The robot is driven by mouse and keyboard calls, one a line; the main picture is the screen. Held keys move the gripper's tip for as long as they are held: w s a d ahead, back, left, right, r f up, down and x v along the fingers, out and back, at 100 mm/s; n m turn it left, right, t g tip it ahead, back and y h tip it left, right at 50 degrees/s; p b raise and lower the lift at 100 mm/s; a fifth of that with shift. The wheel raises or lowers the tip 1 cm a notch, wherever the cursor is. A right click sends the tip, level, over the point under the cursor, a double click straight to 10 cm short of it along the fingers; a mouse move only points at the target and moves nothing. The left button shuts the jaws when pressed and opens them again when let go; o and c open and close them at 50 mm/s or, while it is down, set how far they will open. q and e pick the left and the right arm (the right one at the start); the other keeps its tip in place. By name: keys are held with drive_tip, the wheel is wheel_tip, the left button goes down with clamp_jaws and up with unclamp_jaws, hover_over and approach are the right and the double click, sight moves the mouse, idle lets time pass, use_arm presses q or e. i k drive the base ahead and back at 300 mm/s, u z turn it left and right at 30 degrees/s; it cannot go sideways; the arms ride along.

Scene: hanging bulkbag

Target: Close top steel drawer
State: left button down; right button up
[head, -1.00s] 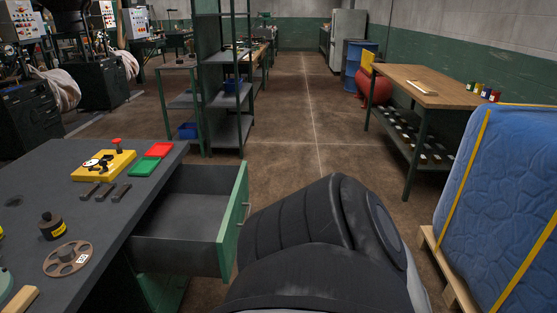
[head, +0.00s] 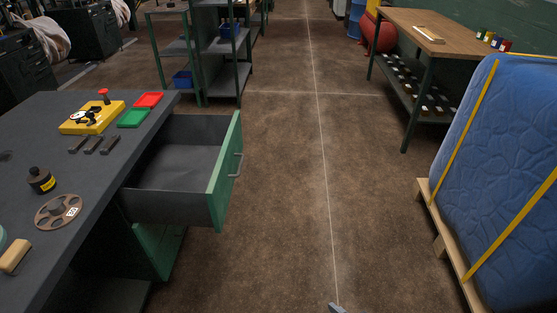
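The top steel drawer (head: 222,178) stands pulled out to the right from under the dark workbench (head: 95,215). It has a green front with a metal handle (head: 236,165) on its right-hand face. Its grey inside (head: 175,165) looks empty. Neither gripper can be made out in the head view. A small grey tip (head: 337,308) shows at the bottom edge, right of centre; I cannot tell what it belongs to. No gripper is seen touching the drawer.
A blue padded bag (head: 500,180) leans on a pallet at the right. The floor (head: 300,200) between is clear.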

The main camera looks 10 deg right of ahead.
sight(186, 175)
drive_tip(key=u, duration=0.9)
drive_tip(key=k, duration=0.45)
drive_tip(key=z, duration=0.35)
drive_tip(key=i, duration=0.8)
drive_tip(key=u, duration=0.1)
